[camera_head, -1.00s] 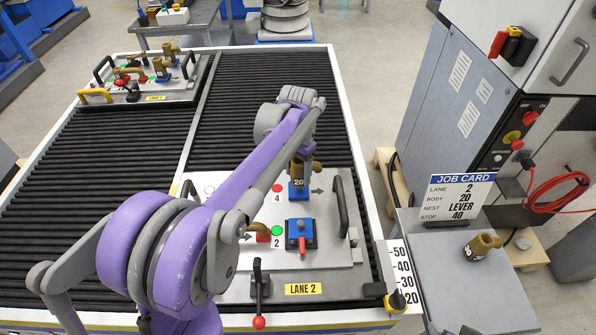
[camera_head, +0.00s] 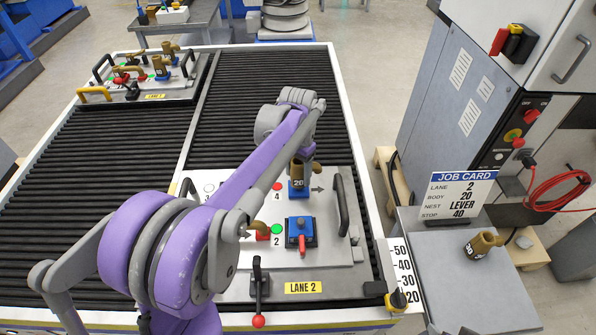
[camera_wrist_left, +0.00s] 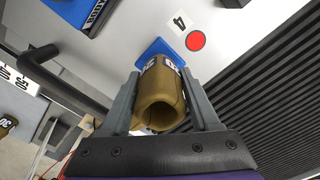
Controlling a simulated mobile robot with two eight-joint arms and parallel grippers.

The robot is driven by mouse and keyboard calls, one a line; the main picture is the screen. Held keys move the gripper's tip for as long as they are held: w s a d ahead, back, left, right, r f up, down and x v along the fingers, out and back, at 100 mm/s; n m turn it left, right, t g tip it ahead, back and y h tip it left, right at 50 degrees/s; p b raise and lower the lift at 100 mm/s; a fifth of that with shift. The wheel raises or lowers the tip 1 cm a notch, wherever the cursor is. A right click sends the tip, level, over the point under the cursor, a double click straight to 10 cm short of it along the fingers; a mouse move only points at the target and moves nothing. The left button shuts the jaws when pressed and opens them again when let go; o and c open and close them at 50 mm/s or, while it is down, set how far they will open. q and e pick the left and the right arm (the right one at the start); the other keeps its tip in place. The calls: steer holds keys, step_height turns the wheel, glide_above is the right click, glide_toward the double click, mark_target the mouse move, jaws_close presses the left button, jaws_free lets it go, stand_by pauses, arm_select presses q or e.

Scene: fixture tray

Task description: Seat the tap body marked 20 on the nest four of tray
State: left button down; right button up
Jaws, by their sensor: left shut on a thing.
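The brass tap body marked 20 (camera_head: 298,172) is upright at the blue nest four (camera_head: 297,192), beside the red dot labelled 4. My left gripper (camera_head: 299,160) is shut on the body from above, its fingers mostly hidden behind my arm in the head view. In the left wrist view, the body (camera_wrist_left: 160,104) is between both fingers (camera_wrist_left: 160,86), its number partly showing. The blue nest (camera_wrist_left: 153,49) shows just beyond its lower end. I cannot tell whether the body is fully down. The tray (camera_head: 345,255) carries the nest. My right gripper is out of view.
A blue block with a red lever (camera_head: 301,238) stands in front of nest four by a green dot. A black handle (camera_head: 341,206) rises at the tray's right edge. Another brass tap body (camera_head: 483,244) lies on the side table. A job card (camera_head: 460,195) stands there.

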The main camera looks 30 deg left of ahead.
arm_select(q)
steer(key=shift+f+b, duration=0.6)
steer(key=shift+f, duration=0.6)
steer(key=shift+c, duration=0.2)
jaws_free()
steer(key=shift+r, duration=0.1)
step_height(320, 180, up, 11)
steer(key=shift+p, duration=0.35)
steer(key=shift+s+f, duration=0.1)
steer(key=shift+f, duration=0.1)
